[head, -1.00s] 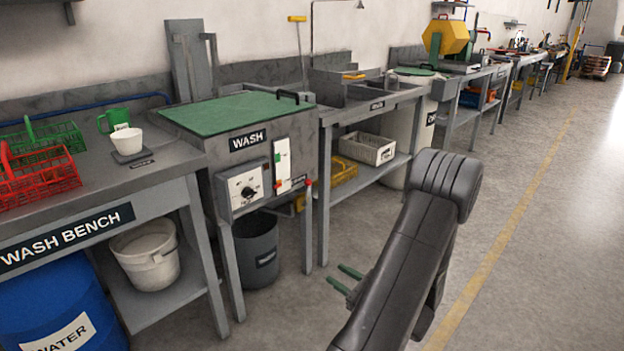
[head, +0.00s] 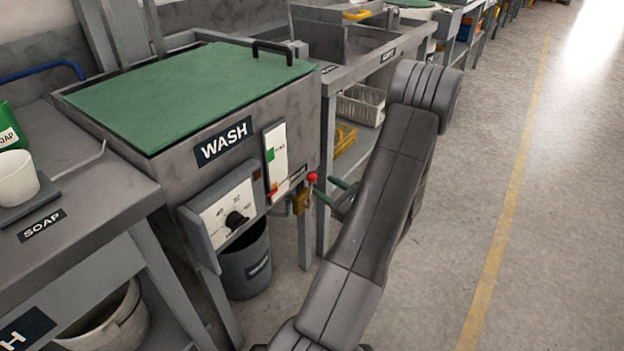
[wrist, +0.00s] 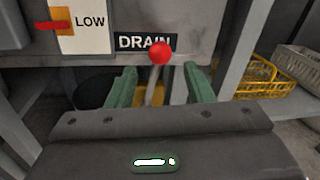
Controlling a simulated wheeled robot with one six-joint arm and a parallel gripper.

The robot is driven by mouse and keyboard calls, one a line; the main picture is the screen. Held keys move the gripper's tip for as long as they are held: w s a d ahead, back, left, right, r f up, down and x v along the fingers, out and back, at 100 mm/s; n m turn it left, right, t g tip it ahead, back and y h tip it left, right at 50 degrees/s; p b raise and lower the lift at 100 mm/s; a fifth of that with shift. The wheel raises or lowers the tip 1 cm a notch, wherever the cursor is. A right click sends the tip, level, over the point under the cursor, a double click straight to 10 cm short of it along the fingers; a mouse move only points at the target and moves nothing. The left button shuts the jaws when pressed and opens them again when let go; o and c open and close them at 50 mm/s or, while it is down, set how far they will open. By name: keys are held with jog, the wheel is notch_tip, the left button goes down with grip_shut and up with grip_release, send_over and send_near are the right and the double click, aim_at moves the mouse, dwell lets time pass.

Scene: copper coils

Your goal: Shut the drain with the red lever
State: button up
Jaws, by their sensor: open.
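The drain lever (head: 312,178) has a red ball knob and sits at the lower right front corner of the wash tank (head: 262,114). In the wrist view the red knob (wrist: 160,53) tops a thin metal stem, just below the DRAIN label (wrist: 143,41). My gripper (head: 337,190) has green fingers and is just right of the knob in the head view. In the wrist view my gripper (wrist: 161,84) is open, with one finger on each side of the stem. I cannot tell whether either finger touches it. A brass valve body (head: 301,201) shows below the knob.
A dial box (head: 224,214) and a level gauge (head: 276,158) are on the tank front. A dark bucket (head: 246,262) stands beneath. A bench leg (wrist: 241,60) and yellow crate (wrist: 262,80) are at right in the wrist view. Open floor lies right.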

aim_at(312, 178)
jog(key=b+x, duration=0.1)
jog(key=x, duration=0.5)
jog(key=shift+w+a, duration=0.15)
grip_shut()
